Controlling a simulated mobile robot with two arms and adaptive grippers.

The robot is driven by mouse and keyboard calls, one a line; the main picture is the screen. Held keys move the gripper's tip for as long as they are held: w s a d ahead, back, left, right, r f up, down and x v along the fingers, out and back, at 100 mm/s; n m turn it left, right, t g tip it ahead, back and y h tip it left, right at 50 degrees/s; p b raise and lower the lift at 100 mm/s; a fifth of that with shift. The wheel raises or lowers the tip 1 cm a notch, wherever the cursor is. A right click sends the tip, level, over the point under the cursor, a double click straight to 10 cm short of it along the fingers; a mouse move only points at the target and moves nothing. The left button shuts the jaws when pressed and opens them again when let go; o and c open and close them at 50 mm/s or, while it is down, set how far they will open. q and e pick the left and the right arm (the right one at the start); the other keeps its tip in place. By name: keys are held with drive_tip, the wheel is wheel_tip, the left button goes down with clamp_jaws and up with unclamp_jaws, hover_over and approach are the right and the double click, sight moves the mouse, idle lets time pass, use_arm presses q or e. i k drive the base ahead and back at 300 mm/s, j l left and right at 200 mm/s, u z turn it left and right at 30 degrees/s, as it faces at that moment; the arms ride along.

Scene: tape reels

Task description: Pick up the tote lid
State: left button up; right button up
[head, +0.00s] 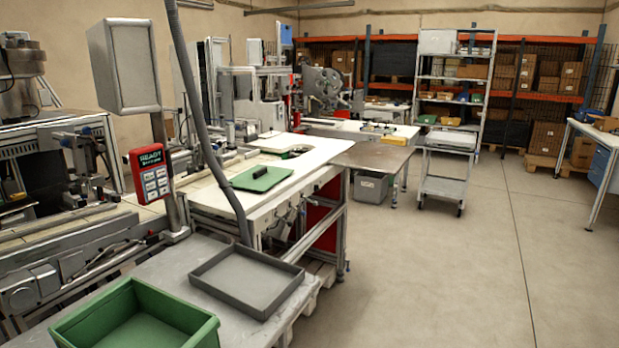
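Neither of my grippers is in view.
A shallow grey tray (250,283) sits beside the tote. A grey hose and a red control box (152,172) on a post rise left of the panel. A metal side table (373,157) and a wire shelf cart (446,160) stand farther back. The floor at right is clear.

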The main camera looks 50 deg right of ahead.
sight(259, 178)
drive_tip(key=z, duration=1.35)
